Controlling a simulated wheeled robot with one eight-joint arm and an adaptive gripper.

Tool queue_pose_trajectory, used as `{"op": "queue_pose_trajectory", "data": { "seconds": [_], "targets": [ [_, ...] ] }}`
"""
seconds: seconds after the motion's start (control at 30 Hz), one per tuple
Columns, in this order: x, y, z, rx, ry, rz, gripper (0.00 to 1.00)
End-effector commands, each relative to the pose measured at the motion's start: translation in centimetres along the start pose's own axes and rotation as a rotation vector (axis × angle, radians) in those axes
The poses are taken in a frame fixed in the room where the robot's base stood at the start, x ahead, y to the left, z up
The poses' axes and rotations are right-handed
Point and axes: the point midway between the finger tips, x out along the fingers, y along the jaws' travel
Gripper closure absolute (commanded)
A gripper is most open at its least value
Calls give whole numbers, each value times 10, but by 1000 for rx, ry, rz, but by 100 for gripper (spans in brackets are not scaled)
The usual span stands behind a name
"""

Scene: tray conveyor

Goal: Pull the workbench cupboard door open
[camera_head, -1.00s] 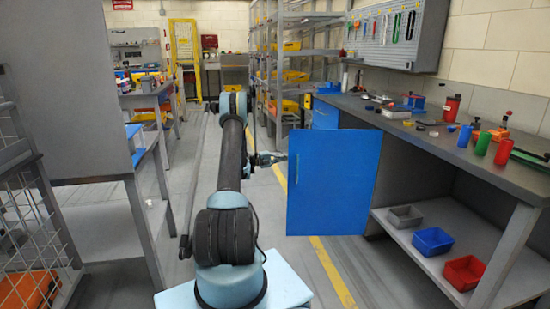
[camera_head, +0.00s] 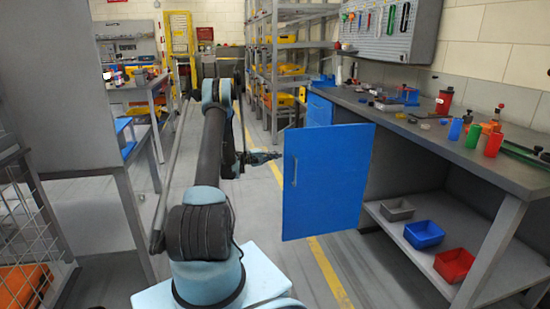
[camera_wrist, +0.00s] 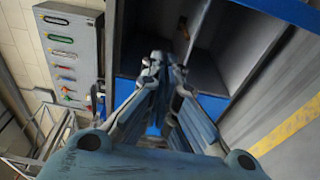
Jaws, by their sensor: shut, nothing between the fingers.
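The blue cupboard door (camera_head: 330,185) stands swung open, out from the workbench into the aisle, with its pale vertical handle (camera_head: 295,171) near its left edge. My gripper (camera_head: 278,156) is just left of the door's left edge, near handle height; I cannot tell whether it touches the door. In the wrist view my gripper (camera_wrist: 164,66) has its fingertips together with nothing between them. Behind it the open cupboard interior (camera_wrist: 225,55) shows dark grey compartments inside a blue frame. The handle cannot be made out in the wrist view.
The workbench (camera_head: 450,150) on the right carries bottles and small parts, with small bins (camera_head: 423,234) on its lower shelf. The aisle floor with a yellow line is clear.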

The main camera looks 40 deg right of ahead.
Motion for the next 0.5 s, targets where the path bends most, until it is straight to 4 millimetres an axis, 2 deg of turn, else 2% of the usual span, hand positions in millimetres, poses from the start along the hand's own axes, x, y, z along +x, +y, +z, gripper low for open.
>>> {"op": "queue_pose_trajectory", "data": {
  "seconds": [0.2,0.5],
  "targets": [
    [7,-1,-27,-1,1,0,100],
    [-56,-1,-13,-1,3,0,100]
  ]
}}
